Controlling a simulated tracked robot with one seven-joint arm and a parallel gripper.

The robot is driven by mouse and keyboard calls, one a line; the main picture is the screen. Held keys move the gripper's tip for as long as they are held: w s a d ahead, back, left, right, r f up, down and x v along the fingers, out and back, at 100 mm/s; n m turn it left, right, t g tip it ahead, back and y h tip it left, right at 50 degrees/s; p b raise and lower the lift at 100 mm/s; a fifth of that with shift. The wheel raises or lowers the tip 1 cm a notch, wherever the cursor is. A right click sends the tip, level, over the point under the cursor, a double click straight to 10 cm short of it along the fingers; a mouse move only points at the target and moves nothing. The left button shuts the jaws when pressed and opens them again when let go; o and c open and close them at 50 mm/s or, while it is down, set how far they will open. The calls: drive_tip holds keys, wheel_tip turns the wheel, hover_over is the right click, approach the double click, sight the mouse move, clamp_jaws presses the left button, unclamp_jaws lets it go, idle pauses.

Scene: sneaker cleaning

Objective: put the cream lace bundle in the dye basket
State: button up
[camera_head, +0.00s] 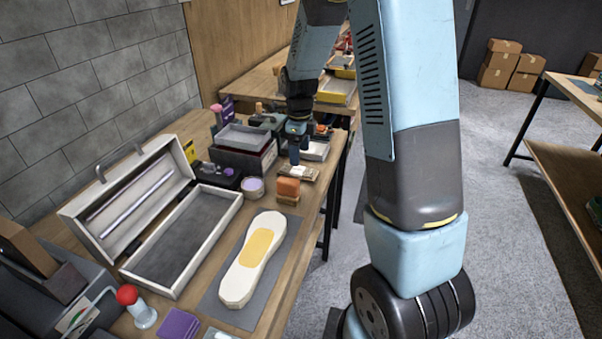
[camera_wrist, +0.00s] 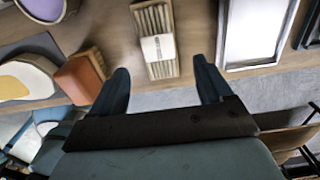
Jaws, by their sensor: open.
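The cream lace bundle (camera_wrist: 155,38) is a flat bundle of tan strands with a white paper band. It lies on the wooden bench near its edge, and it shows small in the head view (camera_head: 298,173). My gripper (camera_wrist: 163,82) is open and empty. Its fingers point toward the bundle, which lies ahead of the gap between them, not clearly within it. In the head view my gripper (camera_head: 295,152) hangs over the bench just behind the bundle. I cannot tell for sure which container is the dye basket.
An orange-brown block (camera_head: 288,189) lies in front of the bundle, with a purple-topped pot (camera_head: 252,187) to its left. A pale shallow tray (camera_wrist: 256,32) lies right of the bundle in the wrist view. A grey-topped dark box (camera_head: 243,143) stands behind. A shoe sole (camera_head: 248,272) lies in front.

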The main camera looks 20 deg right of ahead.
sight(298, 169)
drive_tip(key=shift+a+f, duration=0.15)
drive_tip(key=shift+f, duration=1.55)
drive_tip(key=shift+a+f, duration=0.1)
drive_tip(key=shift+f, duration=1.55)
drive_tip(key=shift+c, duration=0.4)
drive_tip(key=shift+w, duration=0.1)
drive_tip(key=c, duration=1)
